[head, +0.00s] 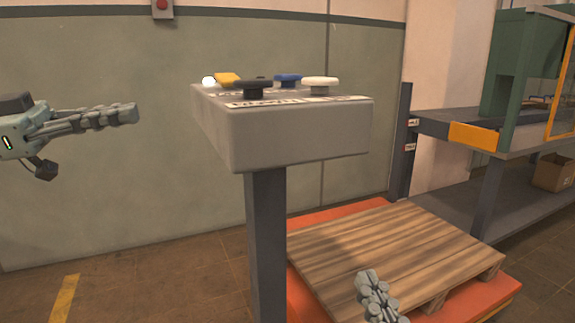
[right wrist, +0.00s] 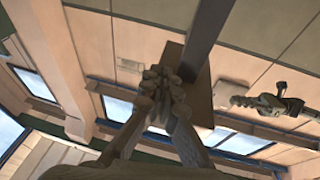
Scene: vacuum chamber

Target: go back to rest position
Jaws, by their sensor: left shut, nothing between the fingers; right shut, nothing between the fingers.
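My left gripper (head: 132,113) is at the left of the head view, shut and empty, pointing right toward the grey control box, with a gap between them. My right gripper (head: 368,278) is low in the head view, shut and empty, in front of the wooden pallet in the picture. In the right wrist view its fingers (right wrist: 163,75) are closed together, with the underside of the box and its post behind them. My left gripper also shows at the right of that view (right wrist: 240,101).
The grey control box (head: 300,138) stands on a post (head: 266,240) between my grippers. It carries black, blue, white and yellow buttons. A wooden pallet (head: 390,250) lies on an orange base (head: 305,300). A workbench (head: 450,115) stands at right. The floor at left is clear.

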